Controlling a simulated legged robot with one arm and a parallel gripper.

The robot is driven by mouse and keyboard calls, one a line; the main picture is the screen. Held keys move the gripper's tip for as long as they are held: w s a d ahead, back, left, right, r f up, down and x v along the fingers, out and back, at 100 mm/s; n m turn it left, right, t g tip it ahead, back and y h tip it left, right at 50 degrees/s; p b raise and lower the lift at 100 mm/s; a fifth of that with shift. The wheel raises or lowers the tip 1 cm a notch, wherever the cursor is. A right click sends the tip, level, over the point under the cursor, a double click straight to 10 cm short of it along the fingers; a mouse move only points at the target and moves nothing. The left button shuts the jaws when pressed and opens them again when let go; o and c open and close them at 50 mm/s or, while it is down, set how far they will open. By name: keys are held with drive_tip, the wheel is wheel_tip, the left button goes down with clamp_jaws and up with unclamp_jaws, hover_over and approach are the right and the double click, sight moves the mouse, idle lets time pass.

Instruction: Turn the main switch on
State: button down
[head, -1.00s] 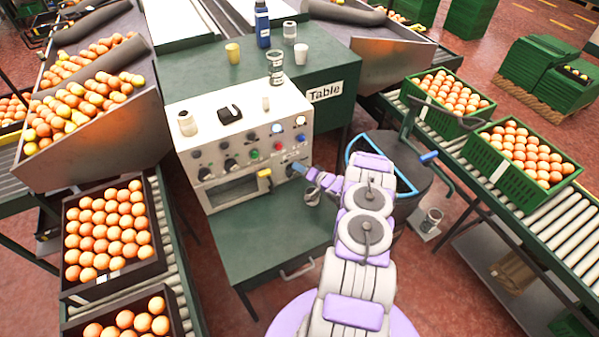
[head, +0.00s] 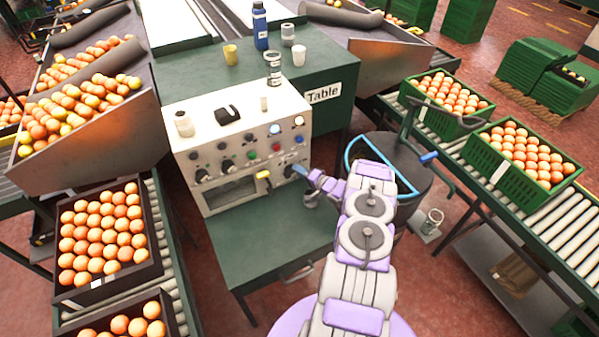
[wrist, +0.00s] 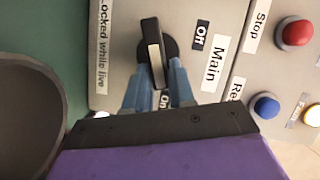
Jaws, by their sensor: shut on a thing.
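The main switch (wrist: 152,48) is a black rotary knob with a long handle, seen in the wrist view on the grey panel. The handle runs nearly along the picture's vertical, its lower end towards the partly hidden "On" label (wrist: 164,101). The "Off" label (wrist: 200,36) and "Main" label (wrist: 214,63) are to its right. My gripper (wrist: 158,78) has its blue fingers on either side of the handle's lower end, shut on it. In the head view my gripper (head: 299,170) is at the lower right of the control box (head: 235,150), and hides the switch.
A red stop button (wrist: 295,32) and a blue button (wrist: 265,106) are close to the right in the wrist view. A yellow handle (head: 263,174) is left of my gripper. A dark drum (head: 395,160) stands near my arm. The green table's front (head: 265,240) is clear.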

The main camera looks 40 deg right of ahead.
drive_tip(key=c, duration=1.3)
unclamp_jaws()
drive_tip(key=shift+d, duration=0.1)
drive_tip(key=shift+o, duration=1.3)
drive_tip(key=shift+d+f, duration=0.15)
drive_tip(key=s+d+r+p, duration=0.2)
drive_tip(key=s+p, duration=0.1)
drive_tip(key=s, duration=1.4)
drive_tip(key=shift+d, duration=0.2)
